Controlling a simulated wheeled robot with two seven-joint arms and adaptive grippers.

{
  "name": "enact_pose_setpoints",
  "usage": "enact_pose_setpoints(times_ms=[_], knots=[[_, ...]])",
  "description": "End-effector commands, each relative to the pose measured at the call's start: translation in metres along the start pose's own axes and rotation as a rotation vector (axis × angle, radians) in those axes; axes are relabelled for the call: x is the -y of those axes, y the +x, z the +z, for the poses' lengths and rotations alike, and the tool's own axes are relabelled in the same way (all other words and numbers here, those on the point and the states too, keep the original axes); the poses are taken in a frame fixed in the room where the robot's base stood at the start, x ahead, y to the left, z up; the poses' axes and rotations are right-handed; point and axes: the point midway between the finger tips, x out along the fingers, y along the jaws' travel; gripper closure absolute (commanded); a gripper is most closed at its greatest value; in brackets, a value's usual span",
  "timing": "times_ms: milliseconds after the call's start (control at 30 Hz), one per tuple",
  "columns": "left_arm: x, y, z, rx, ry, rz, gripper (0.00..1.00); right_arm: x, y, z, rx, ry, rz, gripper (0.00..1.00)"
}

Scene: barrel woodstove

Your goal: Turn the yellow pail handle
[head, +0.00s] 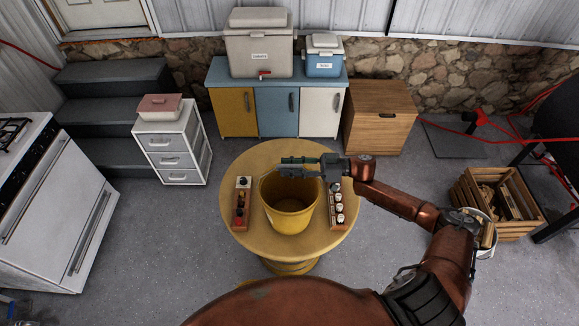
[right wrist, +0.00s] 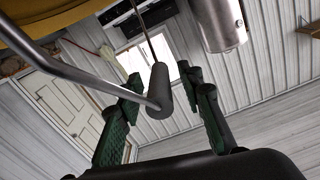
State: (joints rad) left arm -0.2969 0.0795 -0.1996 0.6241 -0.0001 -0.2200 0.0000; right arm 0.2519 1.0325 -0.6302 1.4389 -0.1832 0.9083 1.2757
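The yellow pail (head: 288,212) stands upright on a round yellow table (head: 337,236). Its handle is hard to make out in the head view, mostly behind my gripper. In the right wrist view, the handle is a grey metal wire (right wrist: 85,76) with a dark cylindrical grip (right wrist: 160,92). My right gripper (head: 298,166) is over the pail's far rim. In the right wrist view, its green fingers (right wrist: 168,90) are spread, with the handle grip between them and visible gaps on both sides. Part of the pail (right wrist: 55,14) shows at top left there. My left gripper is not in view.
On the table, a rack with knobs (head: 241,204) stands left of the pail, and a rack with small jars (head: 337,207) stands right of it. A wooden crate (head: 497,203) is on the floor at right. Cabinets with coolers (head: 260,50) stand behind.

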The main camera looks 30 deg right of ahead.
Motion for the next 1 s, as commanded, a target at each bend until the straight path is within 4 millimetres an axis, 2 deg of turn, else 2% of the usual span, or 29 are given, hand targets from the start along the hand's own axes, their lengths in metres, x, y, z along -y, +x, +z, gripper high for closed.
enact_pose_setpoints(times_ms=[67, 533, 1000], knots=[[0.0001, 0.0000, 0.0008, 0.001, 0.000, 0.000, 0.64, 0.0000, -0.0002, 0.0000, 0.000, 0.000, 0.000, 0.68], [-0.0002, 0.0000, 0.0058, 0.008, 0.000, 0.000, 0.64, 0.0001, -0.0004, -0.0001, 0.000, 0.000, 0.000, 1.00], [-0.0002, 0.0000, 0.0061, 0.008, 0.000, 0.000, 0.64, -0.0002, -0.0005, -0.0001, 0.000, 0.001, 0.000, 1.00]])
